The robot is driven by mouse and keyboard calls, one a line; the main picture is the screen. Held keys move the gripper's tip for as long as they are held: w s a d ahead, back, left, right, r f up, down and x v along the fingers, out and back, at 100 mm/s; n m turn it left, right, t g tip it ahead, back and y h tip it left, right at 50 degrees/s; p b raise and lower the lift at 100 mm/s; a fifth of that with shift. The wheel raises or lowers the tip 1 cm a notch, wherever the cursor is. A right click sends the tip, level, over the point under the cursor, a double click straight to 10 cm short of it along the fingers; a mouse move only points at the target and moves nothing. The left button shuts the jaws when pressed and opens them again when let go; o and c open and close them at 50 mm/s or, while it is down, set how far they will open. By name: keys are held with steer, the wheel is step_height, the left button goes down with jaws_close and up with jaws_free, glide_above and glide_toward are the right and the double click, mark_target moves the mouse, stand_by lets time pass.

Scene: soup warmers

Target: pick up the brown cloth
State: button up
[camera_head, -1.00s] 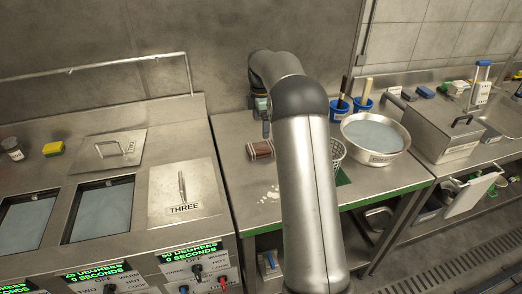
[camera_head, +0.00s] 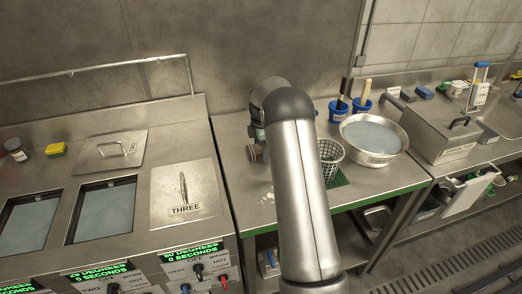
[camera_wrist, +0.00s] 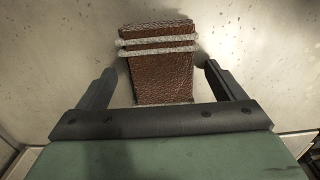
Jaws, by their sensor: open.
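The brown cloth (camera_wrist: 160,75) lies on the steel counter in the wrist view, with white bands across its far part. It sits between the two fingers of my gripper (camera_wrist: 160,82), which are open with a gap on each side of it. In the head view only a small piece of the brown cloth (camera_head: 264,151) shows beside my arm. My gripper there is mostly hidden behind my arm.
A wire basket (camera_head: 330,160) stands just right of my arm. A steel bowl (camera_head: 401,151) and blue cups (camera_head: 361,106) are further right. White specks lie on the counter near the front.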

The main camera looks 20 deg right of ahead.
mark_target(261, 147)
steer(key=c, duration=1.1)
steer(key=shift+c, duration=0.2)
steer(key=shift+r, duration=0.55)
step_height(261, 147, up, 2)
steer(key=shift+s+r+b, duration=0.1)
steer(key=shift+r+b, duration=0.1)
steer(key=shift+b, duration=0.1)
steer(key=s+d+r+b, duration=0.3)
steer(key=s+r, duration=0.6)
steer(key=s, duration=0.4)
steer(key=shift+s+d+r, duration=0.2)
steer(key=shift+s+r, duration=0.05)
steer(key=shift+s, duration=0.05)
